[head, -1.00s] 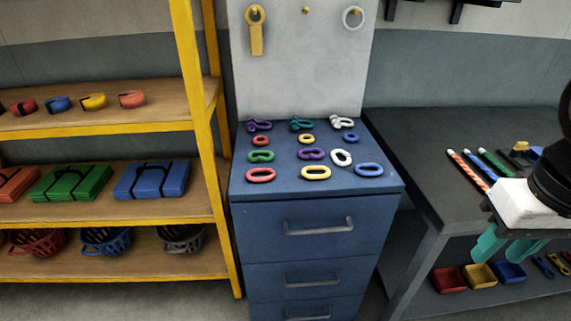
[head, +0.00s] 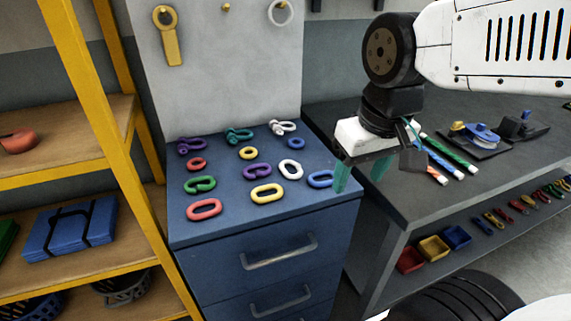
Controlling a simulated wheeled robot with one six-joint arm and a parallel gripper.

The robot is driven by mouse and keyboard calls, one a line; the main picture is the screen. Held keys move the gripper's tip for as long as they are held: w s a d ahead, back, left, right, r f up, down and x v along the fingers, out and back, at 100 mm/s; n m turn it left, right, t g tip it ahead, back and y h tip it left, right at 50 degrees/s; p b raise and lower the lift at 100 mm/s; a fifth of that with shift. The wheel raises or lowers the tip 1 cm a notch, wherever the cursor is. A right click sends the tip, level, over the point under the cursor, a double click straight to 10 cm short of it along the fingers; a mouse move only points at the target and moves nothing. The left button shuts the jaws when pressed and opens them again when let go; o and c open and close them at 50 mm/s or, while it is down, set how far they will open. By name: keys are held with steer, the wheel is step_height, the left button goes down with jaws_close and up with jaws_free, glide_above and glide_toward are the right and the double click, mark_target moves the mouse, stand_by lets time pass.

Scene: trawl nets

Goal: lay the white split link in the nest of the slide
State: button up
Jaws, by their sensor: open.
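The white split link (head: 291,169) lies flat on top of the blue drawer cabinet, at the right end of its row, beside a purple split link (head: 257,172). My gripper (head: 361,173) is open and empty, its teal fingers pointing down near the cabinet's right edge. It is to the right of the white link and apart from it. One finger partly overlaps the blue oval link (head: 319,179) in the view. On the dark bench at right stands a black fixture with a blue part (head: 481,137), which may be the slide; its nest is too small to make out.
Several other links, rings and shackles lie close around on the cabinet top (head: 228,225), including a white shackle (head: 283,128). Striped rods (head: 449,155) lie on the bench (head: 400,205). A yellow shelf rack (head: 88,130) stands at left.

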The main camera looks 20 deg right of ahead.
steer(key=t, duration=0.2)
glide_toward(288, 168)
steer(key=shift+n, duration=0.4)
steer(key=x, duration=0.6)
steer(key=shift+s+f, duration=0.15)
steer(key=shift+f, duration=0.1)
steer(key=shift+t, duration=0.3)
steer(key=c, duration=1)
steer(key=shift+r, duration=0.1)
